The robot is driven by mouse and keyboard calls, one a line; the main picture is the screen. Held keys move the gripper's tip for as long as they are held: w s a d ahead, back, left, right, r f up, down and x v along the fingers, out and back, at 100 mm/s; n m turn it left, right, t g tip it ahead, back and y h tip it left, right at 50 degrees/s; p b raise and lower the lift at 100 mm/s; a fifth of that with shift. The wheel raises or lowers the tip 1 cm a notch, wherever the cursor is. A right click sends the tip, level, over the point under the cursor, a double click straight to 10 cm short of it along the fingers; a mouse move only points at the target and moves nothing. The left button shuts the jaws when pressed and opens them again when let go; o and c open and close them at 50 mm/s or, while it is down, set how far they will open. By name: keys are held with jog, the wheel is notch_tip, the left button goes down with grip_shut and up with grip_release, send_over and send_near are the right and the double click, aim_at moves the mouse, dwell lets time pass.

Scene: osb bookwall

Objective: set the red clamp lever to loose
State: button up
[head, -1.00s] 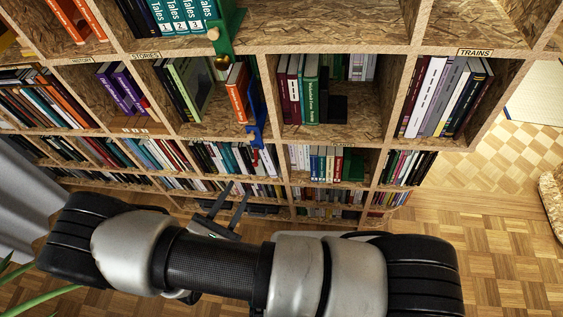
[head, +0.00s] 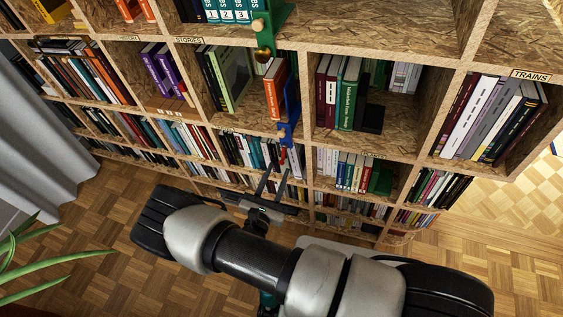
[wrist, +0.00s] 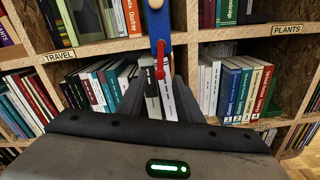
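The red clamp lever (wrist: 159,66) hangs roughly vertical on the front of a blue clamp (wrist: 160,24) in the wrist view. In the head view the blue clamp (head: 290,108) is fixed at a shelf edge, with the small red lever (head: 283,155) below it. My gripper (head: 272,184) is open and empty, below the lever in the head view. In the wrist view its two fingers (wrist: 158,97) stand apart on either side of the lever's line, with book spines showing between them. I cannot tell how far the fingertips are from the lever.
A green clamp (head: 266,32) with a round knob is higher on the bookwall. An orange book (head: 275,88) stands beside the blue clamp. Shelves of books (head: 350,92) surround the gripper. Parquet floor (head: 120,235) is open at left; plant leaves (head: 40,245) reach in.

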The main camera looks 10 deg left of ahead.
aim_at(282, 164)
jog(key=w, duration=0.5)
jog(key=shift+d, duration=0.25)
